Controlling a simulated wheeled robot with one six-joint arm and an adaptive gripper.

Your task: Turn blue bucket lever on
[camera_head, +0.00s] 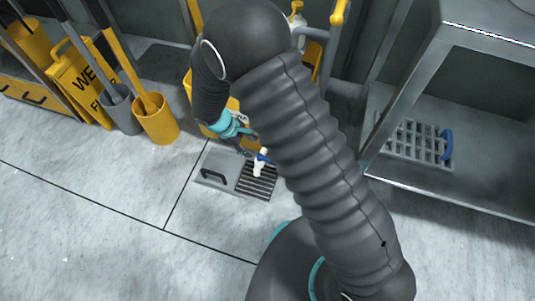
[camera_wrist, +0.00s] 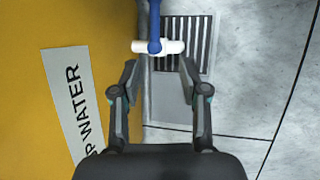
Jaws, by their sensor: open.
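The lever is a blue handle (camera_wrist: 155,20) with a white crosspiece (camera_wrist: 158,47), beside a yellow bucket wall (camera_wrist: 25,110) at the left of the wrist view. My gripper (camera_wrist: 159,68) is open and empty. Its two fingertips are apart, just short of the white crosspiece, one toward each of its ends. In the head view the blue handle (camera_head: 263,157) and white tap body (camera_head: 259,168) show in front of the yellow bucket (camera_head: 222,133). My arm hides much of the bucket and part of my gripper (camera_head: 247,147) there.
A floor drain grate (camera_head: 258,181) lies below the tap, beside a grey plate with a black handle (camera_head: 213,174). At left stand a yellow wet-floor sign (camera_head: 80,82) and mop buckets (camera_head: 155,125). A metal shelf (camera_head: 480,185) stands at right. The floor at front left is clear.

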